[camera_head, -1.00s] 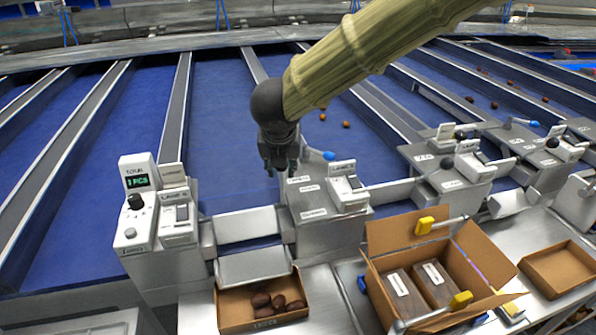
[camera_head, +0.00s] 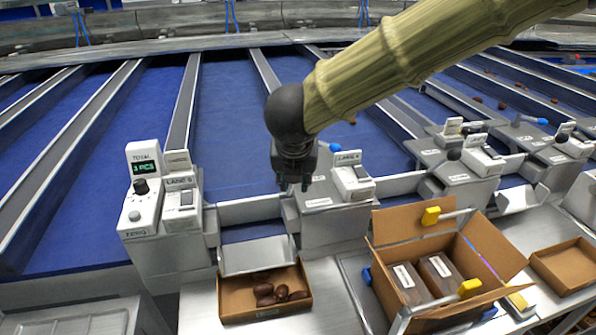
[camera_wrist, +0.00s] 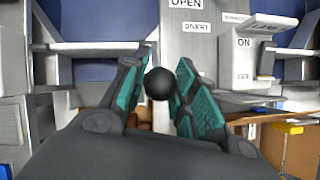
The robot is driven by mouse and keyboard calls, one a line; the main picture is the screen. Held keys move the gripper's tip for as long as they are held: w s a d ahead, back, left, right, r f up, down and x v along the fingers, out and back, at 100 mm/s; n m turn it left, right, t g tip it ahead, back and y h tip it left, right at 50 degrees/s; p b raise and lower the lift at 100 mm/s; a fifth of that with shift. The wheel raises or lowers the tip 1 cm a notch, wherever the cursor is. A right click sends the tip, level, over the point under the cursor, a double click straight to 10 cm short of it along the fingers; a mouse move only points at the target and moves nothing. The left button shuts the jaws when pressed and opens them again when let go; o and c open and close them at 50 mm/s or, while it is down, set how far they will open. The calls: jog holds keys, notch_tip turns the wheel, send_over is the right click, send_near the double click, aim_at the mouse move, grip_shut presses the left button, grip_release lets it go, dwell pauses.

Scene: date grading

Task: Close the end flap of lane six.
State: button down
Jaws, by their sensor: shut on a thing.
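My gripper (camera_head: 293,186) is shut on a black ball knob (camera_wrist: 159,83), which shows between its teal fingers in the wrist view. The knob stands before a grey housing whose face carries the labels OPEN and DIVERT. In the head view the arm and gripper hide the knob. Left of the gripper, a pale plate (camera_head: 250,209) spans the end of a blue lane (camera_head: 225,130). A strip of blue shows below it, above a sloping metal chute (camera_head: 258,257). The left control box (camera_head: 181,203) seems to read LANE 6; the right box (camera_head: 351,178) is less clear.
A cardboard tray (camera_head: 223,302) with several dates lies under the chute. An open carton (camera_head: 395,226) with dark packs stands at right, with yellow-ended clamps around it. A counter box (camera_head: 143,190) stands at left. Another tray (camera_head: 580,287) lies far right.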

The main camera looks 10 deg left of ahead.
jog(key=shift+s+d+f, duration=0.15)
jog(key=shift+s+f, duration=0.1)
dwell(0.4)
jog(key=c, duration=1.1)
grip_release()
jog(key=shift+r, duration=0.2)
jog(key=v, duration=1.1)
jog(key=shift+s+r, duration=0.2)
jog(key=shift+r, duration=0.1)
jog(key=shift+d, duration=0.1)
